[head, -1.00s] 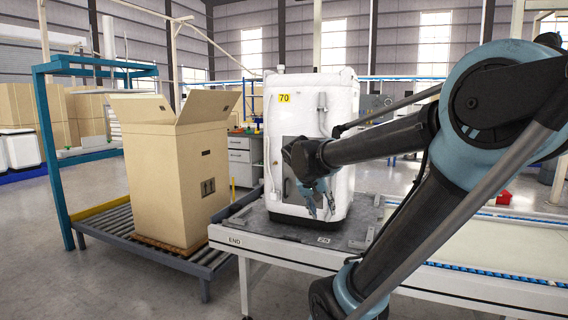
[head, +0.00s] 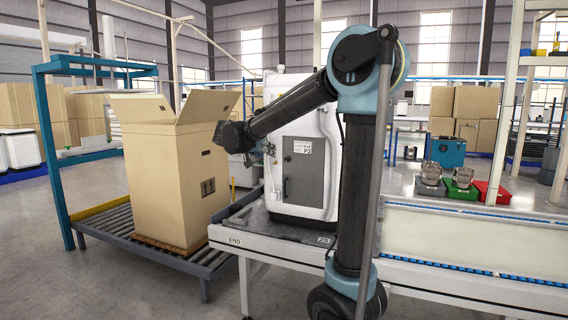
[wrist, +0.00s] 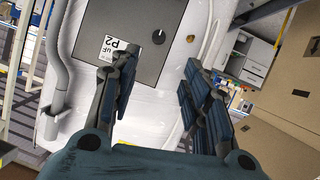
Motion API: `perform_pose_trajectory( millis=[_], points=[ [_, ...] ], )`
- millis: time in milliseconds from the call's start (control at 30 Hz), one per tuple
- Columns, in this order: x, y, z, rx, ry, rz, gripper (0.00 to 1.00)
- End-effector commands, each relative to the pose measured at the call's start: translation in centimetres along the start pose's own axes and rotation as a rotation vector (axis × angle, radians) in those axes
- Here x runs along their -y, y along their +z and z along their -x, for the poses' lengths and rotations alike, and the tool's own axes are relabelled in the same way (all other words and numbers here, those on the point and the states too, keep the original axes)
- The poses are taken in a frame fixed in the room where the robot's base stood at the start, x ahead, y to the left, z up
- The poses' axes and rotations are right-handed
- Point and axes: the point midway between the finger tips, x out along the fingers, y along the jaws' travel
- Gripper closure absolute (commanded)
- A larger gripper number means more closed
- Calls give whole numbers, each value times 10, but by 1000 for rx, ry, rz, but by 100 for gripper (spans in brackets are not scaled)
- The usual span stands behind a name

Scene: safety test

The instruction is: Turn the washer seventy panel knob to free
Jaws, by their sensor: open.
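The white washer (head: 308,203) stands upright on the line's end, with a grey panel (head: 304,180) on its front. In the wrist view the panel (wrist: 137,61) bears a white label reading "P2" and a small round black knob (wrist: 158,37) with a light pointer mark. My gripper (head: 269,153) is at the washer's left front side in the head view. In the wrist view my gripper (wrist: 160,80) is open and empty, its fingers spread below the knob and apart from it. The yellow number tag is hidden behind my arm. I cannot make out the knob in the head view.
An open cardboard box (head: 175,170) stands on a roller conveyor (head: 130,238) left of the washer. A grey pipe (wrist: 57,70) runs along the washer in the wrist view. The belt (head: 450,235) to the right is clear. Several bins stand behind it.

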Motion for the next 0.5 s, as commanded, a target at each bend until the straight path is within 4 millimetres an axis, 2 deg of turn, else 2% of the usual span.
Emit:
perform_pose_trajectory(
  millis=[167, 500],
  points=[
    [0, 0, -17, 0, 2, -1, 57],
    [-1, 0, -76, 1, 3, -1, 57]
  ],
)
